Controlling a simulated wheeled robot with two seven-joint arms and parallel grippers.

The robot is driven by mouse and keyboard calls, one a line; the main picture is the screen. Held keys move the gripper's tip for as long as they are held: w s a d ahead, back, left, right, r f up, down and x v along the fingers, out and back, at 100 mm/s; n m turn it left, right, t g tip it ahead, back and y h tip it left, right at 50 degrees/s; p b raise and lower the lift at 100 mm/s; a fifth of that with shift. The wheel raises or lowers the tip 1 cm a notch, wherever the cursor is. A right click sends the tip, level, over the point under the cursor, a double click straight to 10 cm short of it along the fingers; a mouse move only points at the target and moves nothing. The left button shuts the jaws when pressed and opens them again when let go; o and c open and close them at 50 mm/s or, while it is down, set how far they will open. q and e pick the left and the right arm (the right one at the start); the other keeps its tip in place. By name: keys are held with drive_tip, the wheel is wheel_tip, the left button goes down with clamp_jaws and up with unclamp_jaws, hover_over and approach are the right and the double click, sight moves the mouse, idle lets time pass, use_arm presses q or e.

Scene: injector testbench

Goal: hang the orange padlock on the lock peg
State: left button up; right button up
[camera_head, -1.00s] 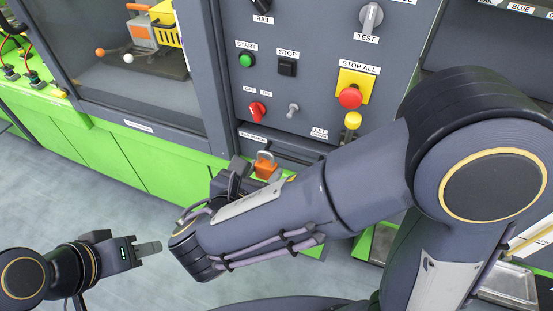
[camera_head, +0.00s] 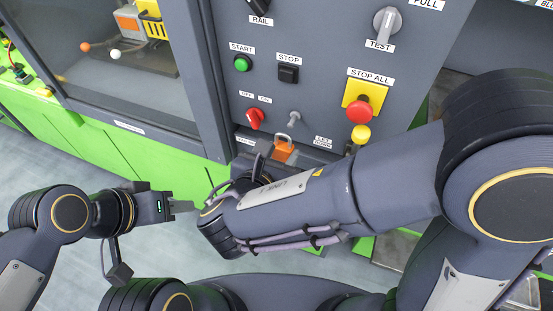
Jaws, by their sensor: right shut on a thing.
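The orange padlock (camera_head: 284,151) with its grey shackle upward shows in the head view at the lower edge of the grey panel. My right gripper (camera_head: 268,163) is at the padlock and shut on it; my own forearm hides much of the fingers. The padlock looks roughly upright, and I cannot tell its exact distance from the panel. I cannot make out the lock peg. My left gripper (camera_head: 184,206) is away from the panel, over the floor, and looks empty. Its fingers are seen edge-on, so their opening is unclear.
The panel carries a red switch (camera_head: 255,119), a small grey toggle (camera_head: 293,119), a green start button (camera_head: 242,63), a black stop button (camera_head: 288,73), a red stop-all button (camera_head: 359,112) and a yellow knob (camera_head: 361,134). A glass-fronted cabinet stands at the left.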

sight(285, 143)
drive_tip(key=shift+w+d+f, duration=0.1)
drive_tip(key=shift+w+d, duration=0.2)
drive_tip(key=shift+w, duration=0.65)
drive_tip(key=shift+w+d+r, duration=0.1)
drive_tip(key=shift+w+d, duration=0.2)
drive_tip(key=shift+w, duration=0.65)
drive_tip(key=shift+w+d+f, duration=0.1)
drive_tip(key=shift+w+d, duration=0.2)
drive_tip(key=shift+w, duration=0.65)
drive_tip(key=shift+s+f+b, duration=0.1)
drive_tip(key=shift+f+b, duration=0.4)
drive_tip(key=o, duration=1.2)
drive_tip(key=shift+r, duration=0.1)
